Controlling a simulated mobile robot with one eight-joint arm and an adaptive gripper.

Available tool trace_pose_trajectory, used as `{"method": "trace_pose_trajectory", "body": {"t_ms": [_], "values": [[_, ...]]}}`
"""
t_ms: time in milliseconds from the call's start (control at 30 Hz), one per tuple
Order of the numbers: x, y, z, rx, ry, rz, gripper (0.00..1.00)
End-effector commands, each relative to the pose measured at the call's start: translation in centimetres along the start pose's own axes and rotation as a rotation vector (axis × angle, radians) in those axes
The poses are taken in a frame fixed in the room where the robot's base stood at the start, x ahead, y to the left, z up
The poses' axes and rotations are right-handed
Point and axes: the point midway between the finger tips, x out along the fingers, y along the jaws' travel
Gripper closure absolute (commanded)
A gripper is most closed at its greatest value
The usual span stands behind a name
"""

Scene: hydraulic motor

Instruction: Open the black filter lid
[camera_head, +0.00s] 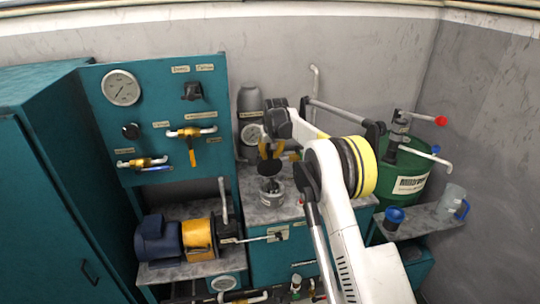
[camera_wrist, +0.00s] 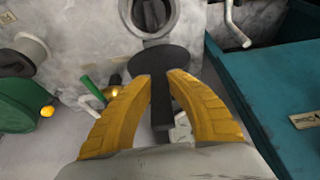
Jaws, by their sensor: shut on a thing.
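The black filter lid (camera_head: 269,168) is a dark round disc just above the grey metal filter housing (camera_head: 271,193) on the worktop. In the wrist view the lid (camera_wrist: 188,60) is seen close up, with a dark bar-like handle running between my yellow fingers. My gripper (camera_head: 271,150) is shut on that handle; its fingertips also show in the wrist view (camera_wrist: 160,76). The round mouth of the housing (camera_wrist: 130,17) is exposed beyond the lid, with a dark part inside it. Whether the lid's edge still touches the housing is unclear.
A teal panel (camera_head: 160,95) with gauge and valves stands left, above a blue and yellow motor-pump unit (camera_head: 185,239). A grey cylinder (camera_head: 249,105) stands behind. A green drum (camera_head: 405,175), blue cup (camera_head: 394,217) and clear jug (camera_head: 451,201) are right.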

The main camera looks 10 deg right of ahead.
Motion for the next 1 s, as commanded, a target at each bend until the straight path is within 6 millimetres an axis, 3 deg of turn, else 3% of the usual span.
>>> {"method": "trace_pose_trajectory", "body": {"t_ms": [67,100,167,200,567,1000], "values": [[0.0,0.0,-0.1,0.0,0.002,0.0,1.0],[0.0,0.0,0.0,0.0,0.002,0.0,0.78],[0.0,0.0,0.0,0.0,0.002,0.0,0.59],[0.0,0.0,0.0,0.0,0.002,0.0,0.57],[-0.6,0.0,0.0,0.0,0.0,0.0,0.57],[-9.4,0.0,0.0,0.0,0.001,0.0,0.57]]}}
